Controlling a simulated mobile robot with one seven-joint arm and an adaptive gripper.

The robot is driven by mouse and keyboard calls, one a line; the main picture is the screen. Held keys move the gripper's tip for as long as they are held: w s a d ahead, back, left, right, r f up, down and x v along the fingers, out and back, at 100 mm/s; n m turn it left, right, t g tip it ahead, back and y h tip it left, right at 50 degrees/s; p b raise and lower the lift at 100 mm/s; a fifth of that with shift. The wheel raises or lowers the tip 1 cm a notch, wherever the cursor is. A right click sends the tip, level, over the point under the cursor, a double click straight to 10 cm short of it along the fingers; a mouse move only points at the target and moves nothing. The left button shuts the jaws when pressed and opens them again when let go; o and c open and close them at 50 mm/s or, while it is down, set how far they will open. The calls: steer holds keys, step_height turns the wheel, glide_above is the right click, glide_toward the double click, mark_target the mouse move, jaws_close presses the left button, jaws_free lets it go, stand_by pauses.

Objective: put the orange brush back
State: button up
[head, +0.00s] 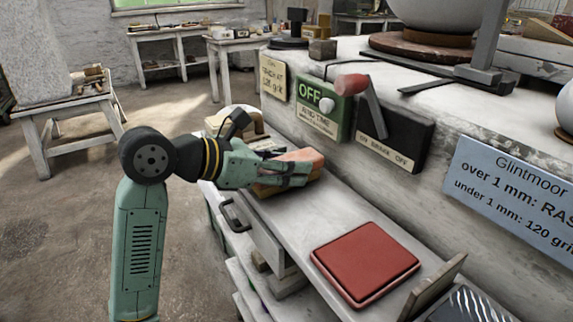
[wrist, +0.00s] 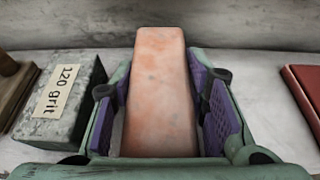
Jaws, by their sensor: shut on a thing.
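The orange brush (head: 302,156) is a long, blocky, pale orange piece with scuffed faces. It also fills the middle of the wrist view (wrist: 163,90). My gripper (head: 298,174) is shut on it, with a purple pad on each side of it in the wrist view (wrist: 165,105). The brush is over the narrow grey shelf in front of the machine. A tan part shows below my fingers in the head view. I cannot tell whether its underside touches the shelf.
A grey block labelled "120 grit" (wrist: 62,95) lies left of the brush. A red pad (head: 365,262) lies on the shelf to the right, with bare shelf between. The machine wall with a green OFF box (head: 322,112) and red-knobbed lever (head: 352,85) rises behind.

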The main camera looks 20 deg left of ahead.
steer(key=shift+f, duration=0.15)
steer(key=o, duration=1.4)
steer(key=shift+o, duration=0.2)
steer(key=v, duration=1.2)
